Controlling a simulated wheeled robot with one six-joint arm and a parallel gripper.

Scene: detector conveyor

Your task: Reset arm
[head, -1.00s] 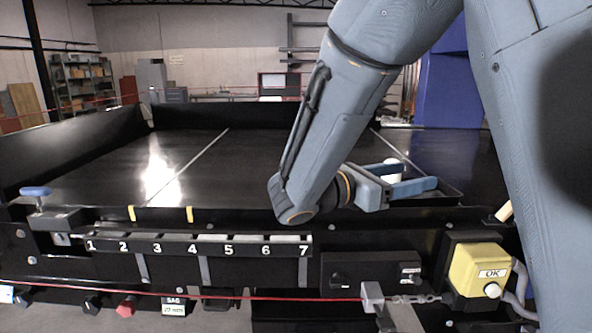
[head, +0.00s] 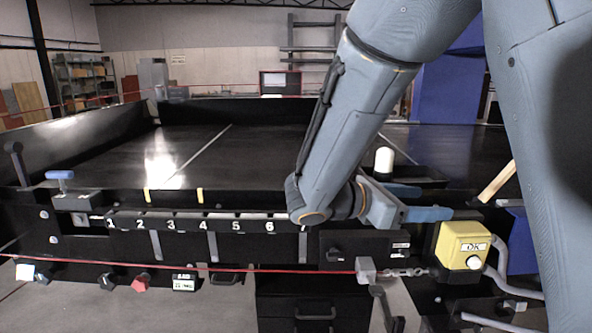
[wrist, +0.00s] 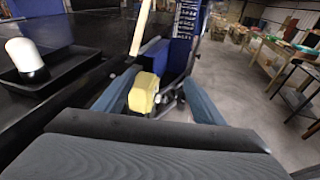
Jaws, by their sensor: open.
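My gripper (head: 420,200) is at the right end of the conveyor's front edge, with its blue fingers apart and nothing between them. It points to the right in the head view. In the wrist view my gripper (wrist: 160,98) shows both fingers spread, with the yellow OK button box (wrist: 143,92) seen beyond the gap. The yellow box (head: 461,246) is below and right of the fingers in the head view, apart from them. My arm covers part of the numbered strip near 7.
A white cylinder (head: 384,160) stands in a black tray (head: 425,177) behind my gripper. A wooden handle (head: 497,183) sticks up at the right. The numbered strip (head: 190,222) and a red cord (head: 250,270) run along the front. The dark conveyor top (head: 110,165) is clear at left.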

